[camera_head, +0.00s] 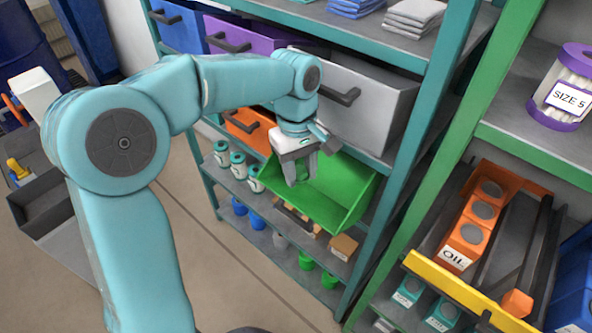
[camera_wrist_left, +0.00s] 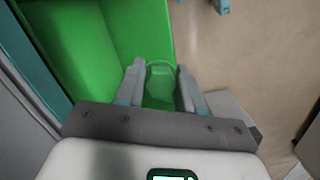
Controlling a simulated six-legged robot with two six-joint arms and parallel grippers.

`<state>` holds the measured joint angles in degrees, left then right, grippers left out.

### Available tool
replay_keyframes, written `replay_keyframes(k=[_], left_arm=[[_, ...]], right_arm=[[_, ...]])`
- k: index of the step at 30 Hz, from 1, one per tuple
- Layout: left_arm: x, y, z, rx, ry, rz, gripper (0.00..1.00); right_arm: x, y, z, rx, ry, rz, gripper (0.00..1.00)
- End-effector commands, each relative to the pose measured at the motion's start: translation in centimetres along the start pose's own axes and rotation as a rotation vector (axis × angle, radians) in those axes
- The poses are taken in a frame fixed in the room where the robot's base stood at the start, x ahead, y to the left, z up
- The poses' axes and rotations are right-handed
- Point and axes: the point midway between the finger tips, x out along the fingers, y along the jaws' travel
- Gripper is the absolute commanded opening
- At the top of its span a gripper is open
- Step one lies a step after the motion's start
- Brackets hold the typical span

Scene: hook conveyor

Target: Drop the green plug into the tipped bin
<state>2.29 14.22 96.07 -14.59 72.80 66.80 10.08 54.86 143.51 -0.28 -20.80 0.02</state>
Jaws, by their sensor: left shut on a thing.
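My left gripper (camera_head: 298,172) reaches in from the left and points down over the green tipped bin (camera_head: 335,197). It is shut on the green plug (camera_wrist_left: 160,82), which sits between its two grey fingers in the left wrist view. The bin's green inside (camera_wrist_left: 138,30) lies behind and to the left of the plug in that view. The bin tilts forward out of the teal shelf. I cannot tell how far the plug is above the bin floor. My right gripper is not in view.
A grey drawer (camera_head: 365,100) juts out just above the bin, close to my left wrist. An orange bin (camera_head: 250,130) is left of it. White bottles (camera_head: 237,165) and small green and blue items stand on lower shelves. A green-framed rack (camera_head: 440,170) stands at right.

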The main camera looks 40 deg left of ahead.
Motion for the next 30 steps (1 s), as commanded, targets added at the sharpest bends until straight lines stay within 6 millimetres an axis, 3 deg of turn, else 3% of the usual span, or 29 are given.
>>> replay_keyframes(k=[5, 6, 8, 20, 30], left_arm=[[0.0, 0.0, 0.0, 0.000, 0.000, 0.000, 0.09], [0.0, 0.0, 0.0, 0.000, 0.000, 0.000, 0.50], [0.0, 0.0, 0.0, 0.000, 0.000, 0.000, 0.67], [-0.2, -0.7, 0.3, 0.000, 0.000, 0.001, 0.67], [-1.7, -6.2, 2.7, 0.000, 0.001, 0.002, 0.67]], right_arm=[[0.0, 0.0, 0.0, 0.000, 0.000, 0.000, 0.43], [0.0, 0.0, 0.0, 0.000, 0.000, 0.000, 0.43], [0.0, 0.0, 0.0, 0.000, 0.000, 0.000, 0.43], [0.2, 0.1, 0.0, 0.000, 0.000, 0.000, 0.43], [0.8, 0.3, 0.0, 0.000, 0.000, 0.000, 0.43]])
